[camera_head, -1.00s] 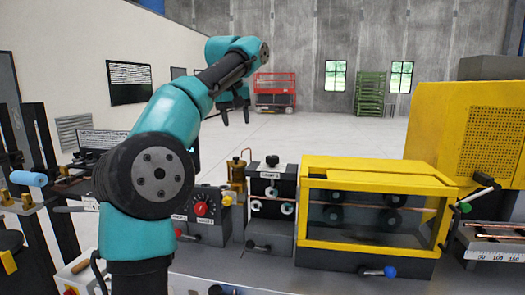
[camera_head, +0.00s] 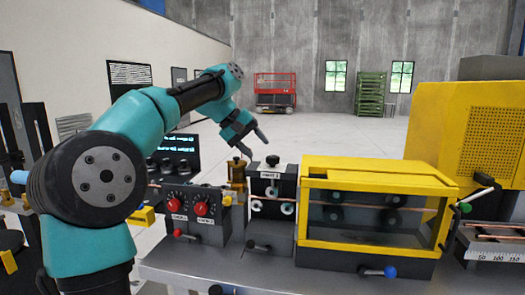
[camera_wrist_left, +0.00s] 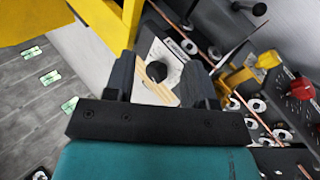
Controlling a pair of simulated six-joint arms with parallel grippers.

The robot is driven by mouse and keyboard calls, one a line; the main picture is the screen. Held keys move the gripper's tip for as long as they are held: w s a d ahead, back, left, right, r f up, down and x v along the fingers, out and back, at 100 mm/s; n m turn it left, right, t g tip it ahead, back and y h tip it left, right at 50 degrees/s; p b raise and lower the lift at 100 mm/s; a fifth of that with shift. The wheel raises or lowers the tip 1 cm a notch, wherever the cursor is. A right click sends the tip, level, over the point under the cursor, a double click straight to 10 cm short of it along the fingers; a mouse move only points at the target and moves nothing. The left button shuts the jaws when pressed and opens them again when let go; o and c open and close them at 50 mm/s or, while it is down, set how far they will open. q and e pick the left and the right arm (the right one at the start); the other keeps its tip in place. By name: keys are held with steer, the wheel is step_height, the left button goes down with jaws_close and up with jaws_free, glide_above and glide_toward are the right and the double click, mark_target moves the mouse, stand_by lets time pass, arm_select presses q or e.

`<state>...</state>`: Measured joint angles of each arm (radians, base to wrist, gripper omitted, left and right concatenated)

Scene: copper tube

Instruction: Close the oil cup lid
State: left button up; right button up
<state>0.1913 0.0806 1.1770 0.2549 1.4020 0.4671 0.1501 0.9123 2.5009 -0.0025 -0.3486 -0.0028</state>
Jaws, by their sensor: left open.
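The brass oil cup (camera_head: 237,172) stands on the machine bench between the red-knob control box and a black roller unit. Its top is small and partly overlapped by my gripper, so I cannot tell the lid's position. My left gripper (camera_head: 254,143) comes down from above, its fingers spread, one tip close to the cup's top; contact cannot be told. In the left wrist view the open gripper (camera_wrist_left: 163,90) has pale tan strips between its fingers, which I cannot identify. My right gripper is not in view.
The black roller unit (camera_head: 271,200) with a top knob stands just right of the cup. A yellow-framed guard (camera_head: 375,164) is farther right. The control box (camera_head: 193,212) with red knobs is left. A copper tube (camera_wrist_left: 176,24) runs along the machine.

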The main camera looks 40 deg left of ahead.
arm_select(q)
steer(key=shift+s+d+f+n+t+h, duration=0.1)
steer(key=shift+s+d+n+t+h, duration=0.25)
steer(key=shift+d+n+t+h, duration=0.65)
steer(key=shift+s+d+n+t+h, duration=0.35)
steer(key=shift+d+n+t+h, duration=0.3)
steer(key=shift+n+t, duration=0.7)
steer(key=shift+s+d+f+n+t+h, duration=0.1)
steer(key=shift+s+d+n+t+h, duration=0.25)
steer(key=shift+d+n+t+h, duration=0.8)
steer(key=shift+a+r+m+t+y, duration=0.1)
steer(key=shift+a+m+t+y, duration=0.2)
steer(key=shift+a+y, duration=0.1)
